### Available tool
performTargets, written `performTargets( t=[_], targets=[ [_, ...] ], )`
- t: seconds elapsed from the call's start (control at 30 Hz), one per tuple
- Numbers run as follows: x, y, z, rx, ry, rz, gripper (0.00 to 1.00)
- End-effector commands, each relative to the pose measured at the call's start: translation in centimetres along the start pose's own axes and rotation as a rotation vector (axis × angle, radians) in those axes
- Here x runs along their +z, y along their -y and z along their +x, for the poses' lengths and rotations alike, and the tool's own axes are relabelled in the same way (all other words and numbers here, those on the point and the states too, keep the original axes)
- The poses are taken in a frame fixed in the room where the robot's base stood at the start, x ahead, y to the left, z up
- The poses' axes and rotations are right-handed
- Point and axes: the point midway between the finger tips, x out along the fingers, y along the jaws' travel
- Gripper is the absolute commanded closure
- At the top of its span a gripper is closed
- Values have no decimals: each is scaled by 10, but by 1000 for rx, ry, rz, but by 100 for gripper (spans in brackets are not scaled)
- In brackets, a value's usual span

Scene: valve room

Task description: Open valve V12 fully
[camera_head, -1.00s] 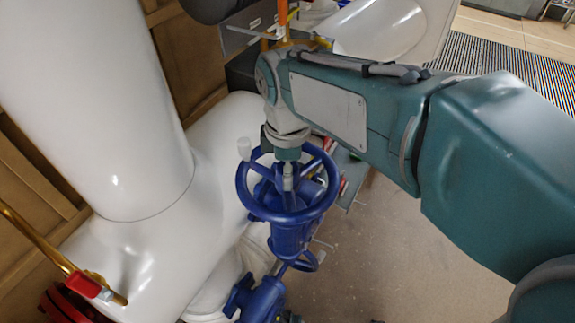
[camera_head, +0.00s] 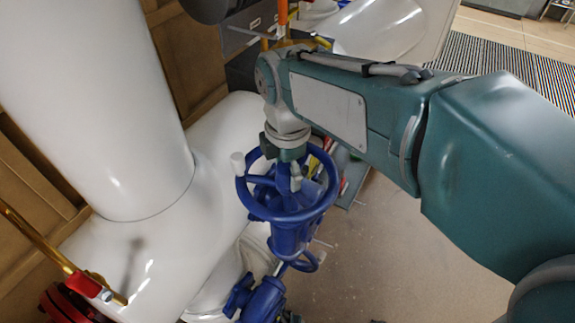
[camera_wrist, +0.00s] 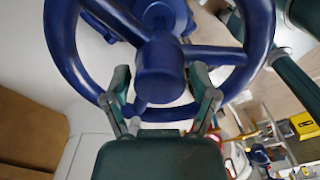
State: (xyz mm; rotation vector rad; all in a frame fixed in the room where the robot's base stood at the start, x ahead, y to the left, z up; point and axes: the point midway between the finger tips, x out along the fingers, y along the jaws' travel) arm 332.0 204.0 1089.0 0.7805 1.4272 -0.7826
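A blue handwheel (camera_head: 290,214) sits on a blue valve body (camera_head: 290,240) beside the white pipes. No V12 label is readable. My gripper (camera_head: 290,172) points down over the wheel. In the wrist view my gripper (camera_wrist: 160,78) has its two fingers apart, one on each side of the wheel's round hub (camera_wrist: 159,72). A spoke near the hub lies between the fingers. Whether either finger touches the wheel cannot be told. The wheel also shows in the wrist view (camera_wrist: 66,45).
A large white pipe (camera_head: 105,100) stands at the left. A yellow rod with a red fitting (camera_head: 84,284) is at the lower left. Cluttered items (camera_wrist: 265,155) lie beyond the wheel. Open floor (camera_head: 400,260) is to the right of the valve.

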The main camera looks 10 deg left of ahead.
Motion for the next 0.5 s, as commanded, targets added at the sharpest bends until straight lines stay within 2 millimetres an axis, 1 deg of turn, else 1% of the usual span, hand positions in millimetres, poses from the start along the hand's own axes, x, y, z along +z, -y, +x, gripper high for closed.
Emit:
performTargets(
  t=[0.37, 0.5],
  targets=[
    [0, 0, 0, 1, 1, 1, 3],
    [1, -1, -8, 4, 1, 1, 3]
  ],
)
